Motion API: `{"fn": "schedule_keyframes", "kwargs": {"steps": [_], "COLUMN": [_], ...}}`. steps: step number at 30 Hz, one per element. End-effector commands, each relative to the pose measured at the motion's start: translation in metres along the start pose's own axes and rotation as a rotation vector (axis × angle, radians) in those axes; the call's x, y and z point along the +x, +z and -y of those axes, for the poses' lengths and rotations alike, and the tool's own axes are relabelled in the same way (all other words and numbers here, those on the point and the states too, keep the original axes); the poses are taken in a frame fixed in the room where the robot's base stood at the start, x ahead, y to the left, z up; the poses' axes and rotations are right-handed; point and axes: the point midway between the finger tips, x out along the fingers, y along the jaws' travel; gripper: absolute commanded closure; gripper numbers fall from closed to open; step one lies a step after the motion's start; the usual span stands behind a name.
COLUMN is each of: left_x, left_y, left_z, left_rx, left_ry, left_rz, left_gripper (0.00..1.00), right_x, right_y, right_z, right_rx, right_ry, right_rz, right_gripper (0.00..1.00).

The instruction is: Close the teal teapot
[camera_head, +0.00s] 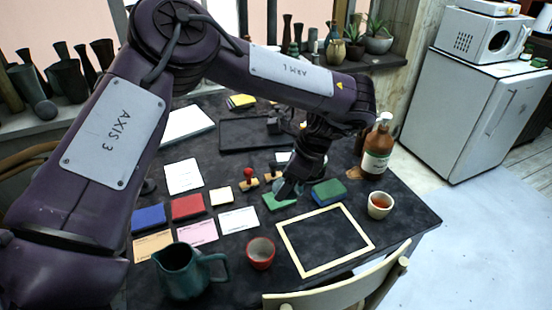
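The teal teapot (184,272) stands upright at the front left of the dark table. Its top is open, and its handle points right. My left gripper (289,188) reaches down to the middle of the table, well to the right of and behind the teapot. A flat green piece (278,202) lies just under or beside the fingertips; I cannot tell whether it is a lid or a pad, or whether the fingers touch it. The fingers are dark and small, so their opening is unclear. No clear teapot lid shows. My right gripper is out of view.
A red cup (260,253) stands right of the teapot, near a wooden frame (284,238). A green pad (328,192), a brown bottle (377,150) and a cream cup (380,205) stand right of the gripper. Stamps, pads and cards crowd the left. A chair (340,292) stands in front.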

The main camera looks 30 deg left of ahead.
Motion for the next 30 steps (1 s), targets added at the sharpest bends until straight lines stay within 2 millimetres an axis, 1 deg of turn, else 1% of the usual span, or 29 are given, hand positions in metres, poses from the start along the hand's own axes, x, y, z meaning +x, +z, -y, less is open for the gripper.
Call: {"fn": "schedule_keyframes", "kwargs": {"steps": [3,9,15,18,21,24,30], "left_x": [0.002,0.009,0.017,0.021,0.023,0.025,0.026], "left_y": [-0.014,-0.029,-0.034,-0.033,-0.032,-0.030,-0.029], "left_z": [-0.024,-0.066,-0.107,-0.124,-0.136,-0.144,-0.149], "left_rx": [-0.203,-0.557,-0.891,-1.030,-1.136,-1.206,-1.254], "left_ry": [0.087,0.240,0.384,0.440,0.481,0.507,0.521], "left_rz": [0.001,-0.003,-0.005,-0.005,-0.005,-0.004,-0.004], "left_gripper": [0.55,0.55,0.55,0.55,0.55,0.55,0.55], "right_x": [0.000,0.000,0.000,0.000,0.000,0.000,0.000], "right_y": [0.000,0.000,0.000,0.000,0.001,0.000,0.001], "right_z": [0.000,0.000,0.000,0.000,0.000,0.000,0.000], "right_rx": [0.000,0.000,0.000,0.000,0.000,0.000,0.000], "right_ry": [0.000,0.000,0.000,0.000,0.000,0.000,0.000], "right_rz": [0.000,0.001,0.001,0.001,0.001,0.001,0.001], "right_gripper": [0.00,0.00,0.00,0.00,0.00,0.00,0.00]}}
